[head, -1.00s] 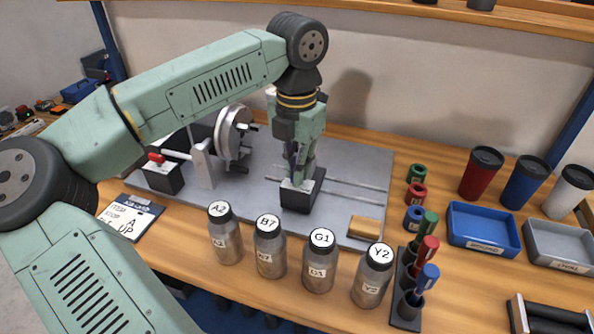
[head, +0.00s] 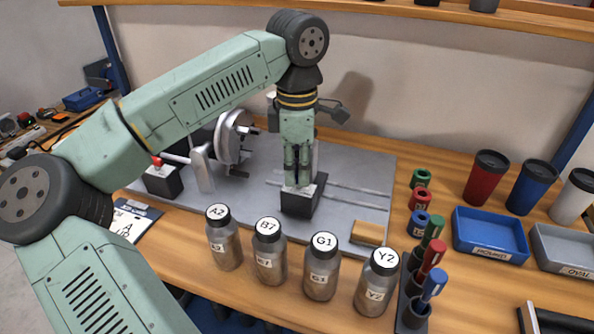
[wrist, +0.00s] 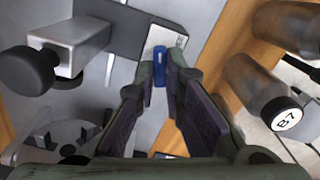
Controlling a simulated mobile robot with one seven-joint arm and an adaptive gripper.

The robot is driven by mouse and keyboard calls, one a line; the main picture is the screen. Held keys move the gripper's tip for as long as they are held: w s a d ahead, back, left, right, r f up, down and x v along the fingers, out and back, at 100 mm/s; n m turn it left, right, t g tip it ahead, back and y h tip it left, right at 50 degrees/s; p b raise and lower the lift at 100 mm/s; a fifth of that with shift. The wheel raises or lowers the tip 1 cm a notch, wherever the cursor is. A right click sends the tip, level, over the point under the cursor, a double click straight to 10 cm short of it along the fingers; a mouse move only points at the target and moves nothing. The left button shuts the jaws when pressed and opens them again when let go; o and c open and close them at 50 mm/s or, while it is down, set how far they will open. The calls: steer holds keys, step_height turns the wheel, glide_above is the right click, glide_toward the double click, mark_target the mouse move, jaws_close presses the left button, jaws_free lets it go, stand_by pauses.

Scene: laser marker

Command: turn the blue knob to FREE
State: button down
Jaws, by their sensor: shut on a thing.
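The blue knob (wrist: 159,66) shows in the wrist view between the tips of my gripper (wrist: 160,75), and my gripper is shut on it. The knob sits at a pale labelled plate (wrist: 172,38); the label is too small to read. In the head view my gripper (head: 297,183) points straight down onto a black block with a pale top (head: 300,205) on the grey machine bed. The fingers hide the knob there, and I cannot tell which mark it points to.
A chuck (head: 230,140) and a red-tipped lever (head: 172,159) stand left of the block. Several labelled bottles, such as G1 (head: 321,272), line the front. A wooden block (head: 370,232), a marker rack (head: 401,302) and a blue tray (head: 490,243) lie right.

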mark_target(297, 175)
steer(key=shift+m, duration=1.8)
steer(key=c, duration=1.7)
jaws_free()
step_height(297, 175, up, 12)
